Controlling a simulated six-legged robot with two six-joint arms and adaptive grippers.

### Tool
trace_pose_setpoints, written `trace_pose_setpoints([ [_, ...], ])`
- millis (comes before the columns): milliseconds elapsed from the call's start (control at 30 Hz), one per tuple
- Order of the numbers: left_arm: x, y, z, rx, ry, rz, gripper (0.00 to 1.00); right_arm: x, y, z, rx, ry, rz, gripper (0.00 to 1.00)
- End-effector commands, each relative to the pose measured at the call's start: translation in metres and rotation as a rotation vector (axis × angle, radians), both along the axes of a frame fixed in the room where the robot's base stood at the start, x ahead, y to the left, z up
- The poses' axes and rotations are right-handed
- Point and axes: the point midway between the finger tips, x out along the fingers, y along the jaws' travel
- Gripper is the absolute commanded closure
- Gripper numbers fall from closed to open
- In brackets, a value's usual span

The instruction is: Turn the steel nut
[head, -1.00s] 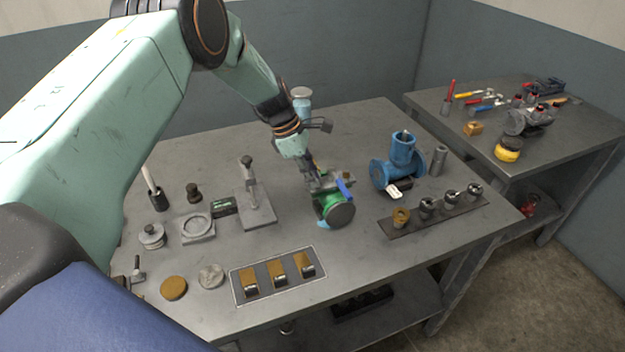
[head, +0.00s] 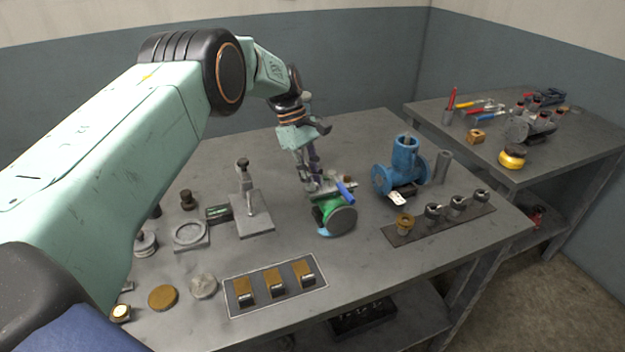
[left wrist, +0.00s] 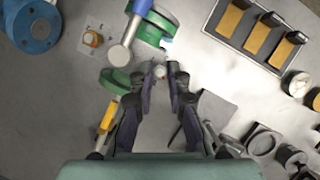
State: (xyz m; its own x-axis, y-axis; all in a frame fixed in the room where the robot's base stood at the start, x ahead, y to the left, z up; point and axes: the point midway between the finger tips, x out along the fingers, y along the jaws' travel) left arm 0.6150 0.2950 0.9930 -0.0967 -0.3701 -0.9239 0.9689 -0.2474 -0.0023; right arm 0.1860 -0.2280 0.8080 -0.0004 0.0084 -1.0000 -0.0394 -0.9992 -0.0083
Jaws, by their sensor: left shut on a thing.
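A green valve (head: 328,212) with a blue handle (head: 344,192) lies on the workbench (head: 300,160) near the middle. In the left wrist view the blue handle (left wrist: 126,42) is left of my fingertips. My left gripper (head: 311,187) is down at the valve's back left side. In the left wrist view my left gripper (left wrist: 161,75) has its fingertips close together on a small grey piece, the steel nut (left wrist: 160,70). The fingers hide most of the nut, and its facets cannot be made out. My right gripper is not in view.
A blue pipe fitting (head: 404,168) stands right of the valve. A dark rack (head: 420,229) holds several round parts in front of it. A tray (head: 235,307) with brown-topped blocks lies at the front edge. A grey stand (head: 250,210) is close to the left. The back of the bench is clear.

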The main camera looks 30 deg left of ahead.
Motion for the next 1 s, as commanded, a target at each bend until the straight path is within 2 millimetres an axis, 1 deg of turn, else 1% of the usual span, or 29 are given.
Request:
trace_pose_setpoints([
  [33,0.0024,0.0022,0.0024,0.004,-0.01,-0.002,1.0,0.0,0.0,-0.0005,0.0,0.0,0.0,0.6],
  [433,0.003,0.0024,0.0038,0.004,-0.011,-0.005,1.0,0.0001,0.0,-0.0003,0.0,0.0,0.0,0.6],
  [467,0.0031,0.0023,0.0038,0.004,-0.012,-0.004,0.82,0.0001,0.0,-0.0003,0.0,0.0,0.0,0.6],
  [700,0.0017,0.0011,0.0022,0.002,-0.006,-0.005,0.61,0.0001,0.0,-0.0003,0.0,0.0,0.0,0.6],
  [1000,0.0012,0.0008,0.0023,0.001,-0.004,-0.006,0.61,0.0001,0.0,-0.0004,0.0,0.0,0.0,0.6],
])
